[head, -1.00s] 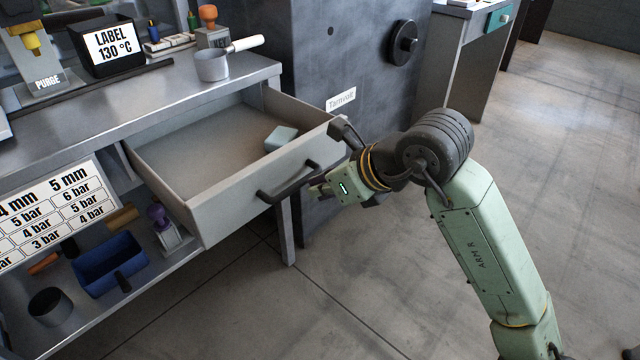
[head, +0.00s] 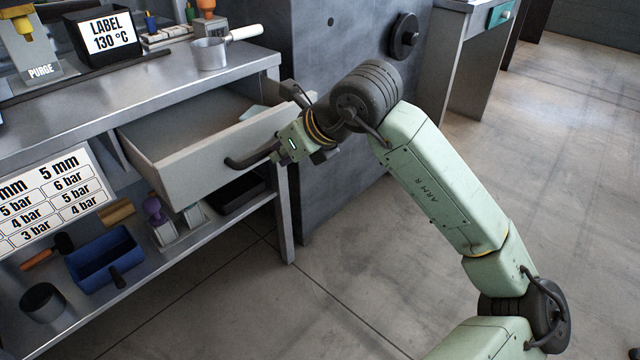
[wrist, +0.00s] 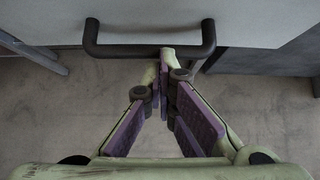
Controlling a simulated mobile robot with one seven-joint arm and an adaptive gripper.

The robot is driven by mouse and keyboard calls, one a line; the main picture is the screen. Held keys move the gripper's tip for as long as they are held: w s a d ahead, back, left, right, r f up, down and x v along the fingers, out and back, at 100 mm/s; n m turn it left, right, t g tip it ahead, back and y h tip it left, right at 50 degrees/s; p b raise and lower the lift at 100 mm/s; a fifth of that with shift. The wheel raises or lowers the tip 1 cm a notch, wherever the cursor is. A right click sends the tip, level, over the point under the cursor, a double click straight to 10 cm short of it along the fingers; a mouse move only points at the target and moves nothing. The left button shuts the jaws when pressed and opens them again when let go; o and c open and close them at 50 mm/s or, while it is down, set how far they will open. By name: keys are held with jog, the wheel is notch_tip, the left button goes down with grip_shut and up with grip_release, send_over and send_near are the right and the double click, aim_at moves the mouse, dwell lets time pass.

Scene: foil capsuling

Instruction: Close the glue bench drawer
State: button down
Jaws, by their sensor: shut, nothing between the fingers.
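A light block (head: 252,112) lies inside near the right wall. Its dark bar handle (head: 240,162) is on the front face; in the wrist view the handle (wrist: 150,50) crosses the top. My gripper (head: 277,153) is at the right part of the drawer front, by the handle's right end. In the wrist view my gripper (wrist: 168,55) has its fingertips together, with nothing between them, at the handle. Whether they touch the front is hard to tell.
The bench top (head: 150,90) holds a saucepan (head: 212,52) and a black label box (head: 105,38). A lower shelf holds a blue bin (head: 103,258) and small items. A dark metal cabinet (head: 340,120) stands right of the bench. The floor in front is clear.

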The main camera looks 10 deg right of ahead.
jog(key=w+a, duration=0.3)
jog(key=w, duration=0.2)
jog(key=w+a+b, duration=0.1)
jog(key=w+a, duration=0.3)
jog(key=w, duration=0.1)
jog(key=w+a, duration=0.4)
jog(key=w, duration=0.1)
jog(key=shift+d, duration=0.1)
